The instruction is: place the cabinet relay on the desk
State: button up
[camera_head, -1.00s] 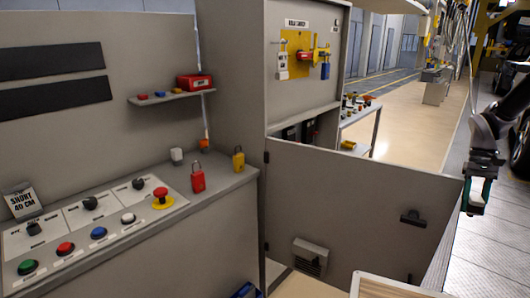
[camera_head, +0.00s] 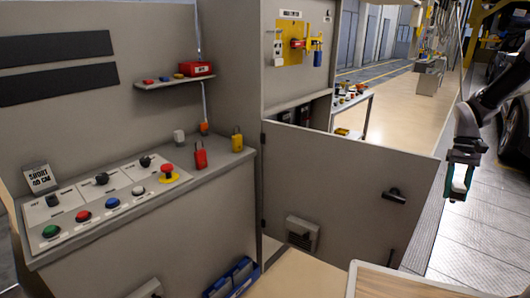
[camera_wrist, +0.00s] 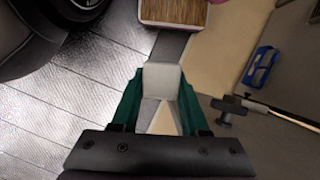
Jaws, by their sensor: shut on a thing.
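My gripper (camera_head: 459,192) hangs at the right of the head view, in the open space right of the cabinet door. It is shut on a pale grey-white block, the relay (camera_head: 459,183), which also shows between the green fingers in the wrist view (camera_wrist: 162,80). The lower part of the block is partly hidden by the gripper there. A wood-topped surface with a pale rim (camera_head: 358,270) shows at the bottom right of the head view, apart from the relay. Its brown top (camera_wrist: 172,12) is also at the top of the wrist view. I cannot tell whether it is the desk.
The open cabinet door (camera_head: 345,190) with a black handle (camera_head: 394,195) stands left of my gripper. A button console (camera_head: 110,205) with red (camera_head: 200,154) and yellow (camera_head: 237,142) padlocks is at the left. Blue bins (camera_head: 232,278) lie low in front.

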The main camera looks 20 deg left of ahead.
aim_at(217, 151)
jog(key=i+j+u, duration=0.1)
jog(key=u, duration=0.25)
jog(key=i+j+u, duration=0.1)
jog(key=u, duration=0.25)
jog(key=i+j+u, duration=0.1)
jog(key=u, duration=0.3)
jog(key=i+u, duration=0.25)
jog(key=u, duration=0.2)
jog(key=i+l+u, duration=0.2)
jog(key=u, duration=0.25)
jog(key=i, duration=0.5)
